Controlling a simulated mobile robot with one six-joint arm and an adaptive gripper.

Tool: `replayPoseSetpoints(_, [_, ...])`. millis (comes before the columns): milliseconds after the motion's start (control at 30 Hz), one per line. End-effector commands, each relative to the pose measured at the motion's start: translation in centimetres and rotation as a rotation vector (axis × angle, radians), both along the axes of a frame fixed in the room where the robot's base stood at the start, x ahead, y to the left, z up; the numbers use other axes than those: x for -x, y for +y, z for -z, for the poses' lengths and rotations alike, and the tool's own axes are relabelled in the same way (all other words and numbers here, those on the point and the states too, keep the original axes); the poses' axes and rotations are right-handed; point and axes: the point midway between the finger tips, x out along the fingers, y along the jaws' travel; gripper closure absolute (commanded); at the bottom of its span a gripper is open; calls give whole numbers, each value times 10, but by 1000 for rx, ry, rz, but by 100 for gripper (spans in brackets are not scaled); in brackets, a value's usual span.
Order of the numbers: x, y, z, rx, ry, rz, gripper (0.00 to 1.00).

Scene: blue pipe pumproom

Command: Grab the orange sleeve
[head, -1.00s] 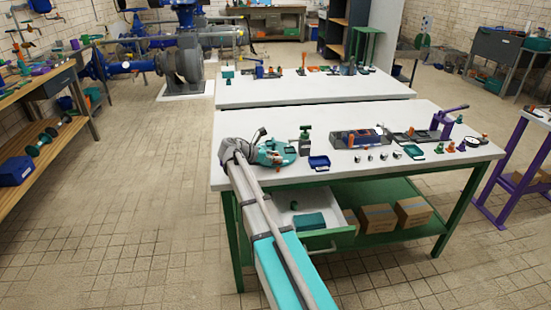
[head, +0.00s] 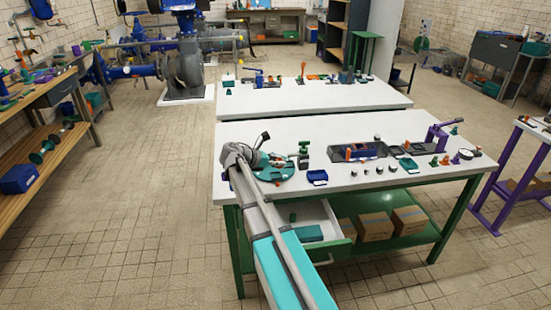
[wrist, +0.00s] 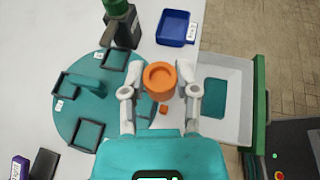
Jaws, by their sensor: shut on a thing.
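In the wrist view the orange sleeve (wrist: 160,80) is a short round cup shape with a hollow top. My gripper (wrist: 161,70) has one pale finger on each side of it and is shut on it. It is seen from above, and its height over the table is hard to tell. In the head view my arm hides the gripper and the sleeve. A teal round plate (wrist: 82,115) with dark square frames lies left of the sleeve; it also shows in the head view (head: 285,177).
A green-topped dark device (wrist: 122,28) and a blue tray (wrist: 173,28) stand beyond the sleeve. A small orange piece (wrist: 164,109) shows just below it. An open drawer (wrist: 238,82) is at right. Several parts crowd the table's (head: 400,180) right side.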

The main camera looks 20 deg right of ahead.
Motion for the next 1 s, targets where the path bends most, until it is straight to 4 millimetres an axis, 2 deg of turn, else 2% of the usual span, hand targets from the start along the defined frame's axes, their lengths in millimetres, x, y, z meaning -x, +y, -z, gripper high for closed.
replayPoseSetpoints(33, [8, 1, -13, 0, 0, 0, 100])
replayPoseSetpoints(133, [18, 2, -24, 0, 0, 0, 100])
replayPoseSetpoints(167, [20, 2, -28, 0, 0, 0, 100])
replayPoseSetpoints(200, [34, 3, -30, 0, 0, 0, 100])
replayPoseSetpoints(300, [55, 5, -39, 0, 0, 0, 100])
replayPoseSetpoints(500, [85, 8, -51, 0, 0, 0, 100])
replayPoseSetpoints(700, [101, 9, -58, 0, 0, 0, 100])
replayPoseSetpoints(1000, [106, 9, -59, 0, 0, 1, 100])
